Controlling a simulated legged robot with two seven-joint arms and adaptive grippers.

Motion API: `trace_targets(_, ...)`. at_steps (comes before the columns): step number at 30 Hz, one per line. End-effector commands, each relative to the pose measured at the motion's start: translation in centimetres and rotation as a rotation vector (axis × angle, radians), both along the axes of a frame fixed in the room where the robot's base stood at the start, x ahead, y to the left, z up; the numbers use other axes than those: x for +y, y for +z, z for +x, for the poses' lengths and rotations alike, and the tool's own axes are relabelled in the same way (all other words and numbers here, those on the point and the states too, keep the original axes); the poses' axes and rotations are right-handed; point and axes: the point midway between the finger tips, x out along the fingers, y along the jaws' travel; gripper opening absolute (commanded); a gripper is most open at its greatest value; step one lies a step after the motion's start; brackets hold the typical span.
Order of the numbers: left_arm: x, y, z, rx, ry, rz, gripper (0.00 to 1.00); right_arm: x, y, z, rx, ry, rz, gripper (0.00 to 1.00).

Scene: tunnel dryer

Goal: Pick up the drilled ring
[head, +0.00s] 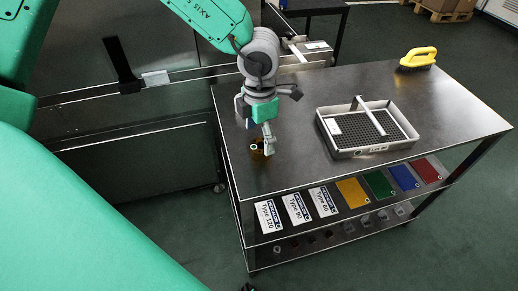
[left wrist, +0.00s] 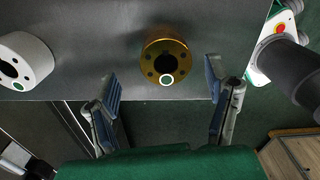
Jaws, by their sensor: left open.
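A brass-coloured ring (left wrist: 166,62) with a central hole and smaller drilled holes stands on the metal table (head: 300,100); a green-and-white dot marks its edge. In the head view the brass ring (head: 256,151) is near the table's left edge, partly covered by my left gripper. A white drilled ring (left wrist: 25,62) lies to its left in the left wrist view. My left gripper (left wrist: 161,85) is open and empty, its fingers spread wider than the brass ring, which appears between and beyond the fingertips. My left gripper (head: 262,128) points down in the head view. My right gripper is out of view.
A grey mesh-bottomed tray (head: 345,148) with a handle stands right of the gripper. Coloured and labelled cards (head: 350,192) lie on the shelf below. The table between ring and tray is clear.

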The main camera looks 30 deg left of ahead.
Motion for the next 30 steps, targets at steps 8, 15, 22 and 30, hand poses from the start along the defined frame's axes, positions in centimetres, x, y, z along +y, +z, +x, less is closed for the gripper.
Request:
trace_targets(8,-0.2,-4.0,-0.3,0.003,-0.003,0.006,0.72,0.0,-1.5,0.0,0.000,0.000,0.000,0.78)
trace_targets(15,0.2,-4.2,-0.3,0.001,-0.002,0.000,0.68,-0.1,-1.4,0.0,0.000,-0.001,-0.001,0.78)
trace_targets(22,0.3,-4.2,-0.3,0.002,-0.001,0.000,0.00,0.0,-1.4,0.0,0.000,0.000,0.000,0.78)
trace_targets(30,0.2,-4.1,-0.2,0.004,-0.002,0.003,0.00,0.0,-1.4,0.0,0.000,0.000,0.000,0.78)
